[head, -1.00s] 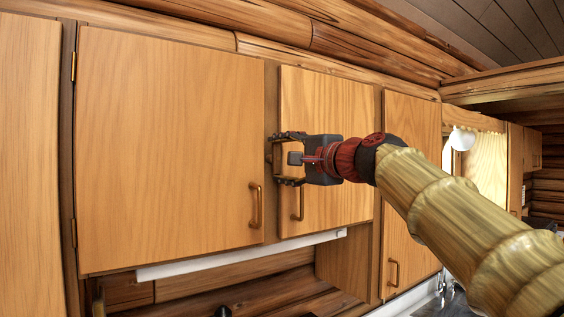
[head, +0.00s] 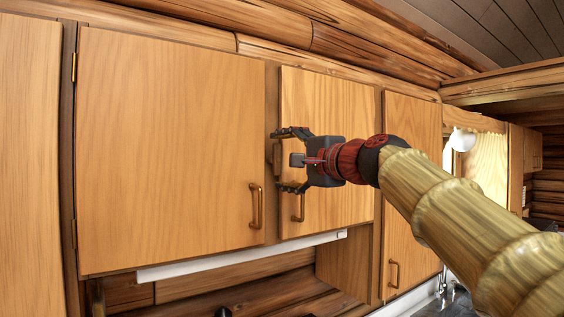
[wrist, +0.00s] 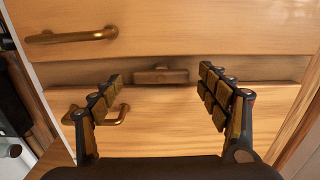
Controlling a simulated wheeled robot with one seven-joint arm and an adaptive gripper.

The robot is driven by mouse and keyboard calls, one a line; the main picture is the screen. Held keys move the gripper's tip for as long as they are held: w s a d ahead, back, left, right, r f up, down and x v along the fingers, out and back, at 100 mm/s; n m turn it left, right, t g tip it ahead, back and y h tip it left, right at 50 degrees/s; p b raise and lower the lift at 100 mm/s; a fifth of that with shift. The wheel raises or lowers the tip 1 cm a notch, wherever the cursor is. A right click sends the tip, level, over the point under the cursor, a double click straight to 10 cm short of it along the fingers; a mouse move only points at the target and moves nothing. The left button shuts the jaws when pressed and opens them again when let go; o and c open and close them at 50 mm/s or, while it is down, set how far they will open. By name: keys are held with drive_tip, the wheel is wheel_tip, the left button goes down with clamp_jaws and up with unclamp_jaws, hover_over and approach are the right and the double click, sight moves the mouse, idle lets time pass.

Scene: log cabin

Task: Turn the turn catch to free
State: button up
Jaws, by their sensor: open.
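The turn catch (head: 276,153) is a small brown block on the strip between the large left cabinet door (head: 170,150) and the narrower door (head: 330,110) to its right. In the wrist view the turn catch (wrist: 160,76) is a short bar lying along the gap between the two doors. My gripper (head: 277,160) is open in front of it, with one finger above and one below in the head view. In the wrist view the fingers of my gripper (wrist: 159,78) stand on either side of the catch, apart from it. Nothing is held.
Bronze handles are on the left door (head: 256,206) and the narrower door (head: 298,206). A white strip (head: 240,255) runs under the cabinets. Another door (head: 410,170) is farther right, behind my arm. Log beams run above.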

drive_tip(key=v, duration=1.1)
drive_tip(key=shift+s, duration=0.2)
drive_tip(key=shift+d, duration=0.1)
drive_tip(key=s+d+f+n+g+h, duration=0.1)
drive_tip(key=d+f+n+g+h, duration=0.1)
drive_tip(key=f, duration=1)
drive_tip(key=s+d+f+n+g+h, duration=0.1)
drive_tip(key=d+f+n+g+h, duration=0.15)
drive_tip(key=f, duration=0.95)
drive_tip(key=s+d+f+n+g+h+b, duration=0.1)
drive_tip(key=s+d+f+n+b, duration=0.1)
drive_tip(key=s+f, duration=0.6)
drive_tip(key=s+d+f+n+g+h+b, duration=0.2)
drive_tip(key=s+f, duration=0.7)
drive_tip(key=f, duration=0.8)
drive_tip(key=s+d+f+n+g+h+b, duration=0.2)
drive_tip(key=s+d+f+b, duration=0.2)
drive_tip(key=s+f, duration=0.5)
wheel_tip(320, 180, down, 4)
drive_tip(key=shift+f, duration=0.1)
drive_tip(key=shift+n+h, duration=0.25)
drive_tip(key=shift+c, duration=0.5)
